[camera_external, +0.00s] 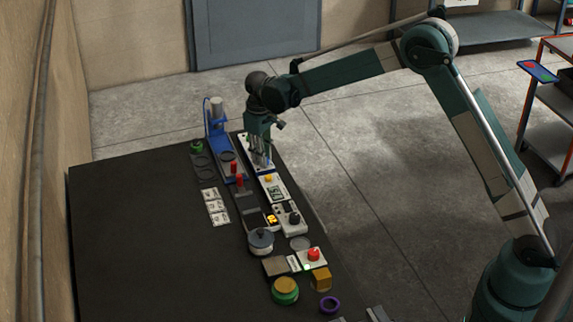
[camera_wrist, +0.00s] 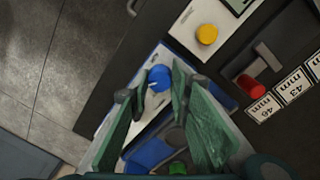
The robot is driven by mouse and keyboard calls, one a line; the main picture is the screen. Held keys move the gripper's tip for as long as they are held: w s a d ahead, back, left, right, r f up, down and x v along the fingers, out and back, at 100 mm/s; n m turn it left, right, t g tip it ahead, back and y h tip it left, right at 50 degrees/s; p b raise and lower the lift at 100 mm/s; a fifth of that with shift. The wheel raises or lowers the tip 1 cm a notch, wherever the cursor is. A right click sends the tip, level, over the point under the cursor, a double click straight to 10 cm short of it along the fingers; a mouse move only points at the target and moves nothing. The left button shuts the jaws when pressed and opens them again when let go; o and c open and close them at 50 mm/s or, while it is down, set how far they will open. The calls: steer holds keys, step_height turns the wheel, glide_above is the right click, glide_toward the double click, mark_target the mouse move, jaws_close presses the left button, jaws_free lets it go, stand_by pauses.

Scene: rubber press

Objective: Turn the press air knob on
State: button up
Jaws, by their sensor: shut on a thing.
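The blue knob (camera_wrist: 159,77) with a white pointer mark sits on a white panel in the wrist view. I take it for the press air knob. My gripper (camera_wrist: 159,88) points down at it, with one green finger on each side, and is shut on the knob. In the external view my gripper (camera_external: 260,158) is low over the far end of the row of panels. It hides the blue knob there.
A yellow knob (camera_wrist: 207,34) sits on the neighbouring white panel. A red handle (camera_wrist: 252,87) and printed size labels (camera_wrist: 292,87) are to the right. A blue press (camera_external: 217,130) stands close left of my gripper. The left part of the dark table (camera_external: 130,235) is clear.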

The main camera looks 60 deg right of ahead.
steer(key=shift+m+b, duration=0.6)
steer(key=shift+m, duration=1.6)
steer(key=o, duration=0.9)
steer(key=shift+r, duration=0.1)
steer(key=shift+w+a+r, duration=0.1)
steer(key=shift+a+r, duration=0.05)
steer(key=shift+r, duration=2.85)
steer(key=shift+w+a+r, duration=0.1)
steer(key=shift+a+r, duration=0.05)
steer(key=shift+r, duration=2.8)
